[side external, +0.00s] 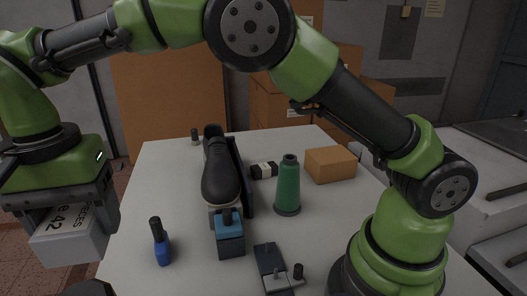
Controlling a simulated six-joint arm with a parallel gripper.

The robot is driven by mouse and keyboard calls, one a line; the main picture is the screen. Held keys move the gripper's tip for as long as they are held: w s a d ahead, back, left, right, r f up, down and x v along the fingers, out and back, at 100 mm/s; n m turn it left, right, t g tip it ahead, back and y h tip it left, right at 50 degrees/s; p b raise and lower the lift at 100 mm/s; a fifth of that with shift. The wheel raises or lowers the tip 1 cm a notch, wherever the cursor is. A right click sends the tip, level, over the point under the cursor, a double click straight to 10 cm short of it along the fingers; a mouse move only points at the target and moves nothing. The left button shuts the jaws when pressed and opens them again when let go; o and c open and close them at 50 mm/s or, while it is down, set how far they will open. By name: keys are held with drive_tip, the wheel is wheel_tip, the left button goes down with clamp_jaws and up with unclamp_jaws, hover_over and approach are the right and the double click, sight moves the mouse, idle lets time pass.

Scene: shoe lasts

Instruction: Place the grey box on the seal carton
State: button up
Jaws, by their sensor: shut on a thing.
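My gripper (70,218) is at the left of the side external view, pointing down. The box hangs between the two dark fingers, left of the white table's edge. A small plain brown carton (330,164), which looks like the seal carton, sits on the table at the back right. Its top is bare, and the gripper is far to the left of it. I cannot read any label on it.
A black-and-white item (264,170) lies behind. A dark tool (272,268) lies in front.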

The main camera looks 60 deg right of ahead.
drive_tip(key=shift+r, duration=0.75)
drive_tip(key=w+d+m, duration=0.3)
drive_tip(key=d+m, duration=0.2)
drive_tip(key=d, duration=1.1)
drive_tip(key=w+d+m, duration=0.3)
drive_tip(key=d+m, duration=0.1)
drive_tip(key=d, duration=1.2)
drive_tip(key=m, duration=0.9)
hover_over(325, 160)
wheel_tip(325, 160, down, 11)
drive_tip(key=shift+s+a+r, duration=0.1)
drive_tip(key=shift+f, duration=2.2)
